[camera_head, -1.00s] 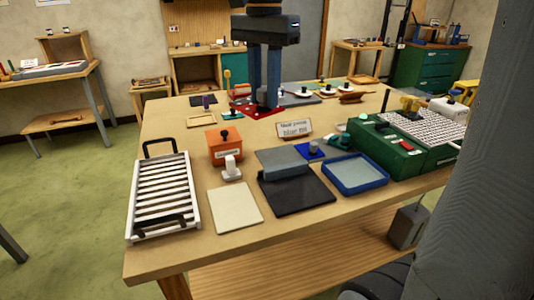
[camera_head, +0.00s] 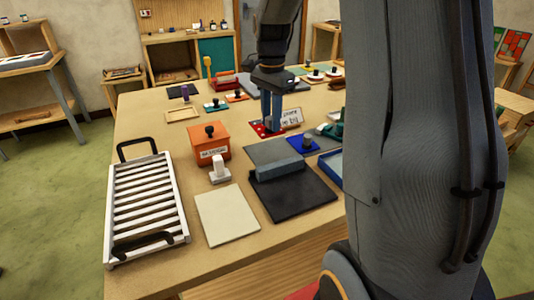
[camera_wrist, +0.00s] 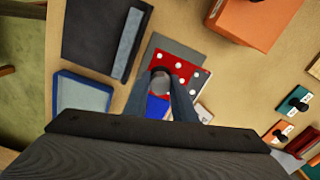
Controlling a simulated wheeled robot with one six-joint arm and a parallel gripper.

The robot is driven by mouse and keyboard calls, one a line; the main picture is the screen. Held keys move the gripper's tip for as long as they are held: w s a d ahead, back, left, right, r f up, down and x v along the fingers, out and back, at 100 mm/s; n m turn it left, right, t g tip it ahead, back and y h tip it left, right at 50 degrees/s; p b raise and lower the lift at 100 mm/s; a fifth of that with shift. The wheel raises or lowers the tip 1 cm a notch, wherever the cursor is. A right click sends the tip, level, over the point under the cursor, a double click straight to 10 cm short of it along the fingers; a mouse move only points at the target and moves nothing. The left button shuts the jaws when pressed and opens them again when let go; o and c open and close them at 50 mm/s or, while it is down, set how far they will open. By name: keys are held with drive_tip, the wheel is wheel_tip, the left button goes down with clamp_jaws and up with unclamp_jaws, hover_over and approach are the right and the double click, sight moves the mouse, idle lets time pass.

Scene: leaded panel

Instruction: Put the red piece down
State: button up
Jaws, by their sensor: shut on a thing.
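The red piece (camera_head: 258,131) is a flat red plate with white dots and a round knob. My gripper (camera_head: 271,127) is shut on its knob. In the wrist view the red piece (camera_wrist: 182,68) shows between and beyond my fingers (camera_wrist: 168,86), with a grey square (camera_wrist: 150,48) behind it. In the head view the grey square (camera_head: 262,152) lies nearer the camera than the red piece. I cannot tell how high the piece is above the table.
A blue piece with a knob (camera_head: 303,145) is close by. A white sign (camera_head: 291,115) stands just behind the gripper. An orange box (camera_head: 210,144), a dark mat with a grey bar (camera_head: 296,200), a cream square (camera_head: 228,218) and a slatted rack (camera_head: 148,200) occupy the front.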

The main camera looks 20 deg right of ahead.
wheel_tip(320, 180, down, 10)
drive_tip(key=shift+r+p, duration=0.15)
drive_tip(key=shift+p, duration=1.05)
drive_tip(key=o, duration=1)
wheel_tip(320, 180, up, 12)
drive_tip(key=b, duration=0.3)
drive_tip(key=s+a+f+n, duration=0.2)
drive_tip(key=s, duration=0.1)
drive_tip(key=s+a+f+n, duration=0.1)
drive_tip(key=s+a+n, duration=0.1)
drive_tip(key=a+n, duration=0.1)
drive_tip(key=s+a+f+n, duration=0.2)
drive_tip(key=s, duration=0.1)
drive_tip(key=shift+s+a+f, duration=0.2)
drive_tip(key=shift+s+f, duration=0.1)
drive_tip(key=shift+s, duration=0.05)
drive_tip(key=s+a+f+n, duration=0.1)
drive_tip(key=s+n, duration=0.1)
drive_tip(key=s, duration=0.1)
drive_tip(key=s+a+f+n, duration=0.2)
drive_tip(key=s+n, duration=0.1)
drive_tip(key=s, duration=0.1)
drive_tip(key=s+a+f+n+t, duration=0.1)
drive_tip(key=s+f+n, duration=0.1)
drive_tip(key=s+n, duration=0.1)
drive_tip(key=shift+s+a, duration=0.15)
drive_tip(key=shift+a, duration=0.25)
